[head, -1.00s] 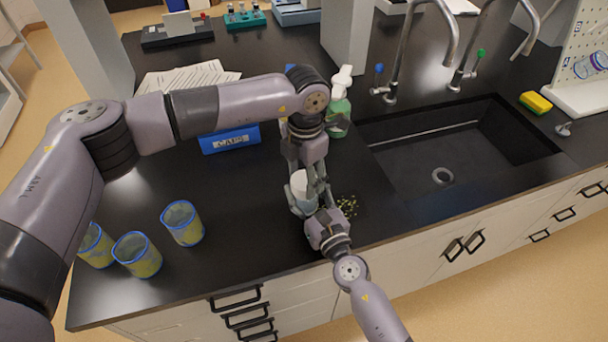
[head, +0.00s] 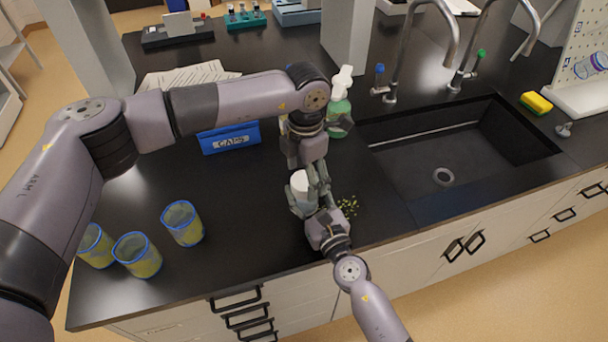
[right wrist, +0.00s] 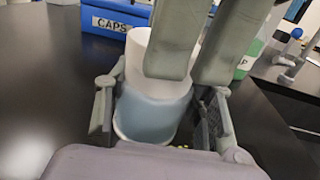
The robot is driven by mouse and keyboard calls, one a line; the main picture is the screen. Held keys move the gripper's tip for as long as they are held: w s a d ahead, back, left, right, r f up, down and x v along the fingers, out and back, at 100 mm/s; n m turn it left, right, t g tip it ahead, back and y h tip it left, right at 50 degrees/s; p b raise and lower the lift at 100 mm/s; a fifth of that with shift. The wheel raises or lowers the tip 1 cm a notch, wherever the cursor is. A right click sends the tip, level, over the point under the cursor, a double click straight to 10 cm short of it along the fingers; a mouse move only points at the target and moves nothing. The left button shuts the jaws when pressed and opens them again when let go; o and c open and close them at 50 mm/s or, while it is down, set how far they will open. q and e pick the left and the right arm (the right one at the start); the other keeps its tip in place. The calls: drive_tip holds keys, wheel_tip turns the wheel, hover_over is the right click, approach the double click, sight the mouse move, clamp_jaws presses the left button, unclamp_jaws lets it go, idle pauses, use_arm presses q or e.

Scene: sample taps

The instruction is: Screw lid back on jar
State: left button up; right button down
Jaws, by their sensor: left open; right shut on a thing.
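The jar (right wrist: 150,115), a translucent bluish body, stands upright near the counter's front edge. My right gripper (right wrist: 160,112) is shut on its sides, one finger on each side; in the head view this gripper (head: 305,205) comes from the front. A white top part (right wrist: 138,45), which looks like the lid, sits above the body; it also shows in the head view (head: 299,181). My left gripper (head: 318,178) reaches down from above and is open. Its two fingers (right wrist: 205,50) hide part of the white top in the right wrist view. Whether they touch it I cannot tell.
Several blue-rimmed beakers (head: 183,223) stand at the left. The counter between is clear.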

use_arm(q)
drive_tip(key=shift+r, duration=1.95)
use_arm(e)
drive_tip(key=shift+f, duration=0.1)
use_arm(q)
drive_tip(key=shift+r+n, duration=0.7)
drive_tip(key=shift+r, duration=1.05)
drive_tip(key=shift+f, duration=4.05)
drive_tip(key=shift+c, duration=0.5)
drive_tip(key=c, duration=1.2)
